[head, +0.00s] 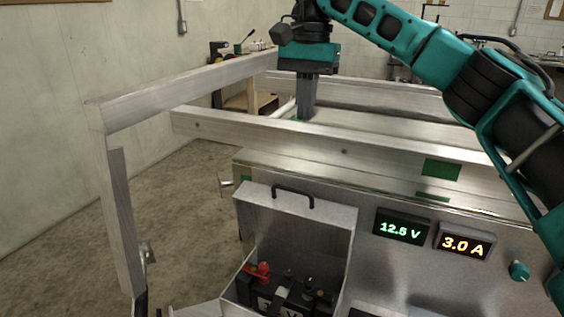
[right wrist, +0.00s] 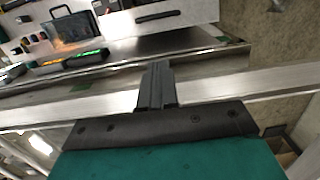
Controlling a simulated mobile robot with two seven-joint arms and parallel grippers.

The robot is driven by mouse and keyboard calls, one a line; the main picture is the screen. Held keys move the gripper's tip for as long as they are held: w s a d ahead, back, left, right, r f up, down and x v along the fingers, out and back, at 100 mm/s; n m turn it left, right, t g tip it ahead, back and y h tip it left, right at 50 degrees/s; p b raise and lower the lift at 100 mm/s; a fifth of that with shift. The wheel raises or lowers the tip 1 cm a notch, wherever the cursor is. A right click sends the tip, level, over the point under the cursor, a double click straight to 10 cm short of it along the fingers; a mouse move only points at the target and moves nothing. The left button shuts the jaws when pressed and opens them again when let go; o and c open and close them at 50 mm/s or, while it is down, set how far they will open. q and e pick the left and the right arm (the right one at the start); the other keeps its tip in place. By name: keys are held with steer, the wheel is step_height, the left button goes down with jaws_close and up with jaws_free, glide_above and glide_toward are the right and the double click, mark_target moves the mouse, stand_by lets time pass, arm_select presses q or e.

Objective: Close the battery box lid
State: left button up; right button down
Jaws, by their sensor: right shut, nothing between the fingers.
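The battery box lid (head: 300,222) is a grey metal panel with a black handle (head: 293,193) at its top edge. It stands raised and open behind the battery (head: 285,294), which shows a red terminal cap inside the box. The lower part of the box is cut off by the picture edge. My right gripper (head: 306,112) is shut and empty, pointing down beyond the lid, over the trailer rails and apart from the lid. In the right wrist view its fingers (right wrist: 157,82) are together, and the open box (right wrist: 75,32) shows at the upper left. My left gripper is out of view.
Aluminium rails (head: 330,142) run between my right gripper and the box. An upright post (head: 118,215) stands at the left. Right of the lid are a green voltage display (head: 400,228), an orange current display (head: 465,242) and a green knob (head: 519,271). Space above the lid is clear.

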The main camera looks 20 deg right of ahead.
steer(key=b, duration=0.2)
glide_above(297, 201)
steer(key=d, duration=0.1)
steer(key=f, duration=1.1)
steer(key=shift+w, duration=0.35)
steer(key=shift+s+a+f, duration=0.35)
steer(key=shift+a+f, duration=0.05)
steer(key=shift+f, duration=0.05)
steer(key=shift+a, duration=0.1)
